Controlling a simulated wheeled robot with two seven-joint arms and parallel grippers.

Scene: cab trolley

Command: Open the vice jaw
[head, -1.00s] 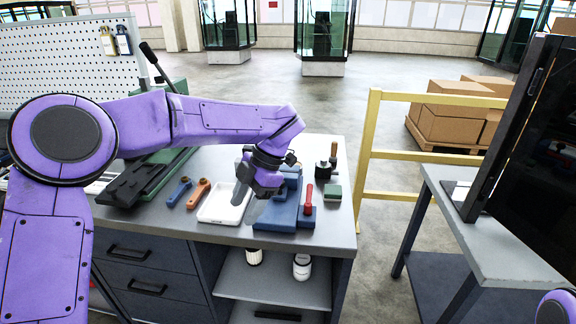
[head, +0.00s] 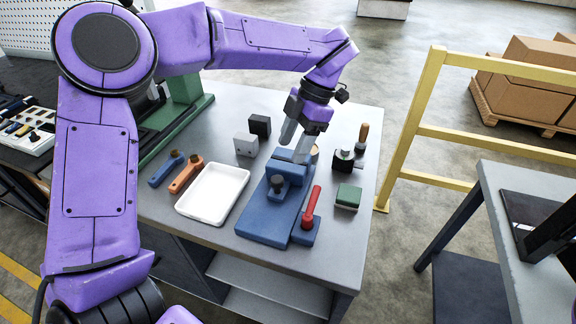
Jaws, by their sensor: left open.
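The blue vice (head: 270,213) stands on the grey bench top, right of a white tray. Its raised jaw block (head: 287,165) is at the back, and a dark round knob (head: 278,184) sits in front of it. A red handle (head: 311,204) on a blue block stands at its right side. My left gripper (head: 295,147) is open, pointing down just above and behind the jaw block. I cannot tell whether the fingers touch the vice. They partly cover the back of it. My right gripper is out of view.
A white tray (head: 213,194), a blue wrench (head: 167,168) and an orange wrench (head: 186,175) lie to the left. Grey and black blocks (head: 246,145) stand behind the tray. A green-topped block (head: 348,196) is at the right. A yellow rail (head: 412,120) stands beyond the bench.

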